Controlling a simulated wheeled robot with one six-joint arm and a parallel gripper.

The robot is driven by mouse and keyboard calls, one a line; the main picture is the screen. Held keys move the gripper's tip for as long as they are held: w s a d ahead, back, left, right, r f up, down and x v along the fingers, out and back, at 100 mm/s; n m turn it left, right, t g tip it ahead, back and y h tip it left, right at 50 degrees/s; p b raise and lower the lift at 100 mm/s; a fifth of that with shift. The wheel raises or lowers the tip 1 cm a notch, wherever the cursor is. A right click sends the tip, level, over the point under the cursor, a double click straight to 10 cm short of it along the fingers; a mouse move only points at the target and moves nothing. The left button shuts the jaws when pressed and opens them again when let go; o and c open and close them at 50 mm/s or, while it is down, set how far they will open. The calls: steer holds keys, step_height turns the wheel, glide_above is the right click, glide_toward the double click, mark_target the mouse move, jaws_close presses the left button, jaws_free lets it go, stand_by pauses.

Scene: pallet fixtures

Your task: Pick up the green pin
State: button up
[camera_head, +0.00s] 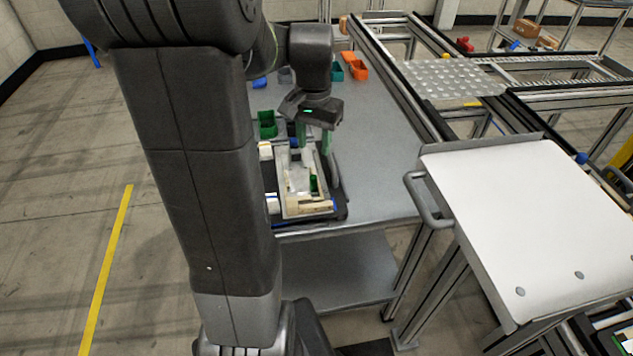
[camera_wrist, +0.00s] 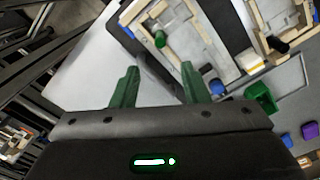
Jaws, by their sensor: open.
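The green pin (camera_wrist: 160,39) stands in a wooden-edged fixture (camera_wrist: 130,12) in the wrist view, above and between my fingertips in the picture. In the head view the green pin (camera_head: 314,184) is near the right inner side of the same pale fixture (camera_head: 306,208) on the table. My gripper (camera_wrist: 158,75) has two green fingers spread wide apart with nothing between them. In the head view my gripper (camera_head: 313,135) hangs over the far part of the fixture, apart from the pin. My arm hides part of the table's left side.
A green bin (camera_head: 267,125) stands behind the fixture, and an orange bin (camera_head: 360,70) is farther back. The grey table (camera_head: 385,150) is clear to the right of the fixture. A white-topped cart (camera_head: 540,220) with a handle stands at the right.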

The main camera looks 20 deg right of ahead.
mark_target(314, 176)
step_height(314, 176, down, 11)
steer(key=shift+f+p, duration=0.1)
steer(key=shift+p, duration=0.2)
jaws_close()
stand_by(0.3)
